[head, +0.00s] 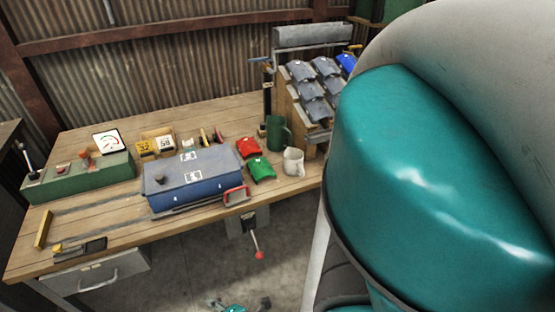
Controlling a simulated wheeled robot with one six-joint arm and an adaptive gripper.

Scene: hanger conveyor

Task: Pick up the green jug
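The green jug (278,133) stands upright on the wooden workbench (110,214), toward its back right in the head view. It is dark green, with a handle on its right side. A white jug (293,162) stands just in front of it and to the right, and may cover a little of its lower edge. A small teal and dark grey part of mine shows at the bottom edge of the view, well below and in front of the bench. I cannot make out my gripper's fingers or whether they are open. Nothing touches the green jug.
A wooden rack with grey and blue pieces (312,88) stands right behind the jug. Red (248,147) and green (261,169) pieces lie to its left front, beside a blue box (193,180). A red-knobbed lever (259,254) hangs below the bench front. My arm blocks the right side.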

